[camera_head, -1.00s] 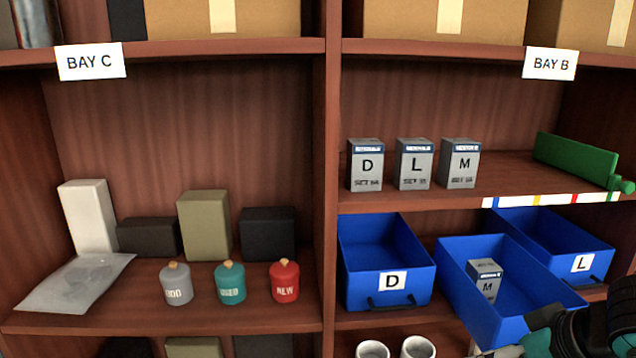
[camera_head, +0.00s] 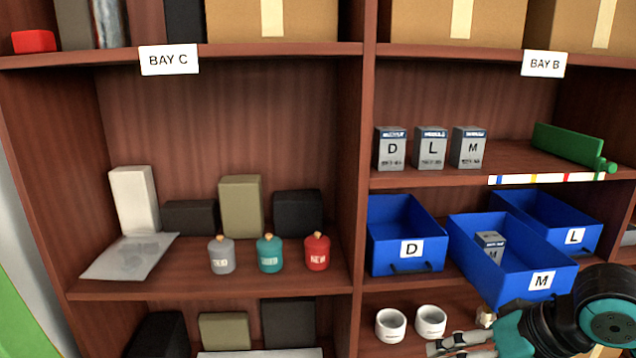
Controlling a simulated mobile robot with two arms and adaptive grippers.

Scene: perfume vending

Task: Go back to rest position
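My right gripper (camera_head: 438,349) is at the bottom edge of the head view, its arm coming in from the lower right. It is in front of the shelf below the blue bins. Its grey fingers point left and are partly cut off by the picture edge, so their opening is unclear. No object shows in it. My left gripper is not in view.
Blue bins D (camera_head: 380,262), M (camera_head: 478,272) and L (camera_head: 590,238) stand on bay B's shelf; bin M holds a grey M box (camera_head: 490,242). Boxes D, L and M stand above. Two white cups (camera_head: 391,326) are near my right gripper. Bay C holds several boxes and small jars.

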